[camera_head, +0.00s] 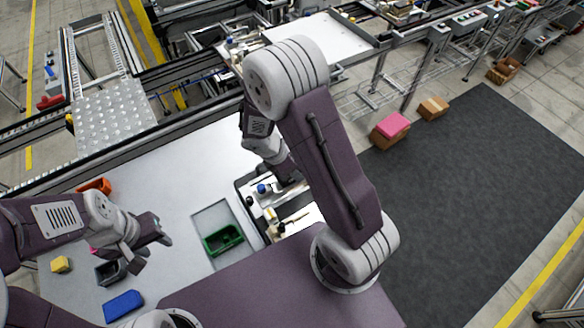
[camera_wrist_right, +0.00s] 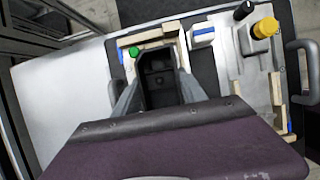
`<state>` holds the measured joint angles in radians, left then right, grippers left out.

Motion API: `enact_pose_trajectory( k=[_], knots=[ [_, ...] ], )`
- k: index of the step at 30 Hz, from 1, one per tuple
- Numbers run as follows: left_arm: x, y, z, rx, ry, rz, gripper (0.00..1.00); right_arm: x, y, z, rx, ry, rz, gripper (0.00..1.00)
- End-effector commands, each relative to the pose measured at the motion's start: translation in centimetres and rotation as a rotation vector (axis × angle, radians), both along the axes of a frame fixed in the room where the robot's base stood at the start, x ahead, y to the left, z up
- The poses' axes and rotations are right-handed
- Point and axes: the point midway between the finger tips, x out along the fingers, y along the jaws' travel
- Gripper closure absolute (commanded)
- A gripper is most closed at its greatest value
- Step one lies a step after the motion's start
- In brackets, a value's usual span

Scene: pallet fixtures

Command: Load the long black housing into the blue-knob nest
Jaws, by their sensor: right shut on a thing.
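In the right wrist view, my right gripper (camera_wrist_right: 158,96) is shut on the long black housing (camera_wrist_right: 157,62), which lies lengthwise between its fingers. The housing is over or inside a cream-edged nest with a green knob (camera_wrist_right: 136,52) at its left corner; I cannot tell how deep it is. In the head view, a blue knob (camera_head: 262,188) stands on the fixture pallet (camera_head: 243,184), close to my right wrist. My left gripper (camera_head: 143,248) is open and empty over the left of the table.
The pallet also carries a yellow knob (camera_wrist_right: 265,28), a black knob (camera_wrist_right: 244,10) and a white-and-blue block (camera_wrist_right: 203,36). A green bin (camera_head: 223,239) stands left of the pallet. A blue bin (camera_head: 123,305) and a yellow block (camera_head: 61,264) are near my left arm.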

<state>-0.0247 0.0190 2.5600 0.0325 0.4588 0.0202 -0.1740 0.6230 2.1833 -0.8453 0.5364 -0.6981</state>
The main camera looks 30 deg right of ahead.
Motion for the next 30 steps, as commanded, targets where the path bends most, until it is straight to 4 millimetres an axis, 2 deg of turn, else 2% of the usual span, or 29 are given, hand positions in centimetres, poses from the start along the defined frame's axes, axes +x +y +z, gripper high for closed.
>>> enact_pose_trajectory(
  k=[18, 19, 21, 22, 30],
  knots=[
    [0.0, 0.0, -1.6, 0.000, 0.000, 0.000, 0.60, 0.0, 0.0, -1.8, 0.000, 0.000, -0.001, 0.96],
    [0.0, 0.0, -1.6, 0.000, 0.000, 0.000, 0.60, 0.0, 0.0, -1.7, 0.000, 0.000, -0.001, 0.48],
    [0.0, 0.0, -1.4, 0.000, 0.000, 0.000, 0.60, 0.0, 0.0, -1.6, 0.000, 0.000, -0.001, 0.29],
    [0.0, 0.0, -1.4, 0.000, 0.000, 0.000, 0.60, 0.0, 0.0, -1.6, 0.000, 0.000, -0.001, 0.26],
    [0.0, 0.0, -1.4, 0.000, 0.000, 0.000, 0.60, 0.0, 0.0, -1.6, 0.000, 0.000, 0.000, 0.26]
  ],
)
